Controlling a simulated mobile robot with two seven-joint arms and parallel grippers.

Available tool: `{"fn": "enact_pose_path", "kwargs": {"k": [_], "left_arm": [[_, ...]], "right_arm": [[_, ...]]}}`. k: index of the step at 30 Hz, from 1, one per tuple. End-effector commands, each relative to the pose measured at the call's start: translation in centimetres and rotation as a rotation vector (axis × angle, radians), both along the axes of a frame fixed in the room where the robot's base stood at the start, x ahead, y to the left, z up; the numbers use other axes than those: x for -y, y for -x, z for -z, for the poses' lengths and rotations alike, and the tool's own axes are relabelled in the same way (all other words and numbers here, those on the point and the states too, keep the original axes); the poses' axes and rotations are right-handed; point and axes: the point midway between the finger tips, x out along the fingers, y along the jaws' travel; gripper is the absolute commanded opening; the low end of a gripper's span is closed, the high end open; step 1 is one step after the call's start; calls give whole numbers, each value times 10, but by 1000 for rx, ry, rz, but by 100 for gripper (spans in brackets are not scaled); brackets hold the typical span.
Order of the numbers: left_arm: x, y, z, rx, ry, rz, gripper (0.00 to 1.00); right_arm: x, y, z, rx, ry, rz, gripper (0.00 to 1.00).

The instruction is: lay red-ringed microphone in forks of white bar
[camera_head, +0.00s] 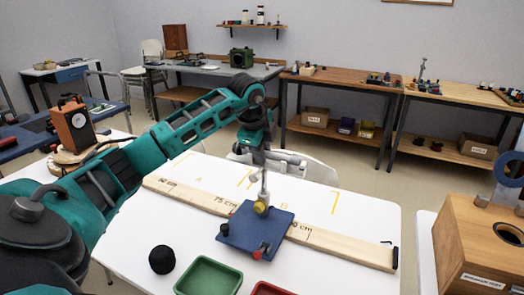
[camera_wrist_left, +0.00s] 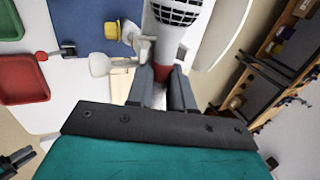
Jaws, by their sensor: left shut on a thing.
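My left gripper (camera_head: 258,158) is above the far side of the white table, shut on the microphone (camera_head: 288,159). In the left wrist view the microphone (camera_wrist_left: 180,35) has a pale body and a dark mesh head. Its red ring (camera_wrist_left: 172,72) shows close to the fingers (camera_wrist_left: 165,92). The pale forked bar (camera_head: 264,185) rises from a blue base (camera_head: 238,238) with a yellow knob (camera_head: 261,207); it also shows in the left wrist view (camera_wrist_left: 140,45). The microphone looks apart from the forks, though the wrist view overlaps them. A dark and teal part (camera_wrist_left: 16,160), probably my right gripper, shows at the wrist view's lower left.
A marked wooden plank (camera_head: 340,246) runs beneath the blue base. A black foam ball (camera_head: 162,260), a green tray (camera_head: 208,278) and a red tray (camera_head: 272,289) are at the near side. A wooden box (camera_head: 470,240) stands at right. The white table's right part is mostly clear.

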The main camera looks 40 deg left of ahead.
Motion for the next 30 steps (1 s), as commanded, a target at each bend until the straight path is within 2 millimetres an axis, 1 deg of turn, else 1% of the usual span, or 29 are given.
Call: {"fn": "enact_pose_path", "kwargs": {"k": [29, 30], "left_arm": [[-2, 1, 4, 0, 0, 0, 0], [-2, 1, 4, 0, 0, 0, 22]], "right_arm": [[0, 1, 3, -2, 0, 0, 43], [0, 1, 3, -2, 0, 0, 43]]}}
